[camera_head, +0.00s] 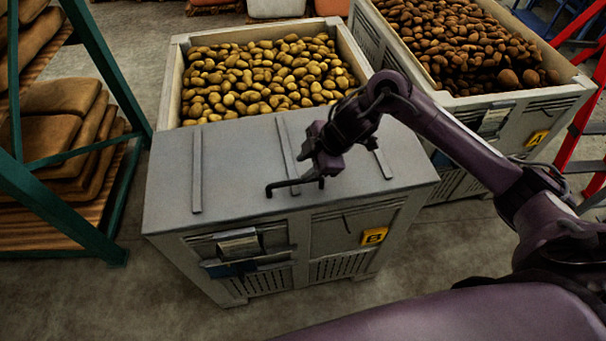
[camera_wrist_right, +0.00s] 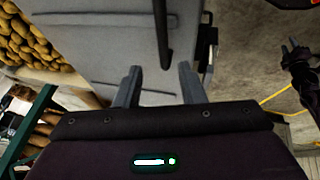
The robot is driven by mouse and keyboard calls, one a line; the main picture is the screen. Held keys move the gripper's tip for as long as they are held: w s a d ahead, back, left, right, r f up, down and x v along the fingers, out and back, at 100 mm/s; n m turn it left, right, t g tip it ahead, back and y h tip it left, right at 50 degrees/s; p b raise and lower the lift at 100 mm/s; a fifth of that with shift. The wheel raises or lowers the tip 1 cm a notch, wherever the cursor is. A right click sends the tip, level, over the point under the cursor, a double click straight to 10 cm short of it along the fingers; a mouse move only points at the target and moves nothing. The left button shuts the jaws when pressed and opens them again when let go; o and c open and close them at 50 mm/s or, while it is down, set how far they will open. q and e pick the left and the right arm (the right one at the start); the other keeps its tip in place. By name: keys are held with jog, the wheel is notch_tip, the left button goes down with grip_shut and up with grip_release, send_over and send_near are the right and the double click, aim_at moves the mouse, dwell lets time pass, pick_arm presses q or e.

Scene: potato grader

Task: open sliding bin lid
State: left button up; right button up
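The grey sliding lid (camera_head: 235,165) lies over the front part of the bin marked B (camera_head: 374,236), with potatoes showing behind it. A thin black handle bar (camera_head: 293,184) stands near the lid's front edge. My right gripper (camera_head: 318,170) is at the right part of this handle, above the lid. In the right wrist view its two fingers (camera_wrist_right: 160,68) are apart, and the end of the handle (camera_wrist_right: 166,45) shows between or just past the fingertips. I cannot tell whether they touch it. My left gripper does not show in the head view.
Potatoes (camera_head: 262,75) fill the uncovered back of the bin. A second full bin marked A (camera_head: 537,138) stands close on the right. A green rack with brown sacks (camera_head: 65,97) is on the left, and a red ladder frame (camera_head: 582,110) at the far right. Floor is clear in front.

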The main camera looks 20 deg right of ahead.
jog(key=shift+g, duration=0.3)
jog(key=f, duration=0.2)
jog(key=w+f+p, duration=0.1)
jog(key=f, duration=0.3)
jog(key=shift+w+a+f+p, duration=0.2)
jog(key=shift+a+f+p, duration=0.05)
jog(key=shift+p, duration=0.1)
grip_shut()
